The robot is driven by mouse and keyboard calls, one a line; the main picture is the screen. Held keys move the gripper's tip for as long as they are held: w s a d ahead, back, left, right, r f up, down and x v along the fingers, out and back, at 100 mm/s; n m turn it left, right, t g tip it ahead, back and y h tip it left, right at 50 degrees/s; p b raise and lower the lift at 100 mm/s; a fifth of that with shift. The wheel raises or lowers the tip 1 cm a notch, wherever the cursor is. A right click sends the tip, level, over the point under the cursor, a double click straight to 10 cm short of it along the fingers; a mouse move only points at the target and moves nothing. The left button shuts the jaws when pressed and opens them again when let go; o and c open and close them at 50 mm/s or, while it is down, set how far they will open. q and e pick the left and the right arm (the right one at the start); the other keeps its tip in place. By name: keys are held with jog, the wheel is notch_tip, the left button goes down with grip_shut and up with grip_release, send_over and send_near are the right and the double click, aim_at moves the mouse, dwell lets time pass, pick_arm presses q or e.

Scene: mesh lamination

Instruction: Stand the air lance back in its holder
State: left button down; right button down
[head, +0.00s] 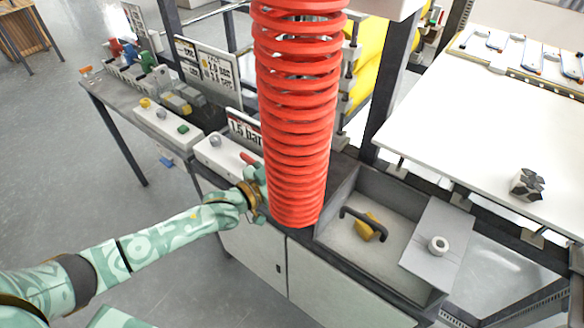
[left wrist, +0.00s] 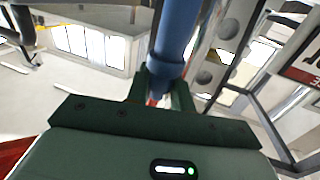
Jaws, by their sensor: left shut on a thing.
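My left gripper (head: 262,194) reaches in from the left, beside the lower end of a big red coiled hose (head: 294,120) that hides part of it. In the left wrist view my left gripper (left wrist: 162,92) is shut on a blue tube (left wrist: 176,40), which looks like the air lance. In the head view the lance is hidden, apparently behind the coil. A white ring (head: 438,244) on a grey sloping plate (head: 428,270) at the lower right may be the holder. It looks empty. My right gripper is not in view.
A grey tray (head: 345,240) left of the plate holds a yellow tool with a black handle (head: 368,228). A "1.5 bar" sign (head: 244,130) and a white control box (head: 222,160) stand behind the gripper. A white table (head: 480,130) with a dark block (head: 527,184) is at right.

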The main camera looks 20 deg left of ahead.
pick_arm(q)
jog(key=shift+f, duration=0.25)
jog(key=c, duration=1.1)
grip_release()
jog(key=p+v, duration=0.1)
jog(key=v, duration=1.5)
jog(key=shift+s+r, duration=0.1)
jog(key=shift+s, duration=0.05)
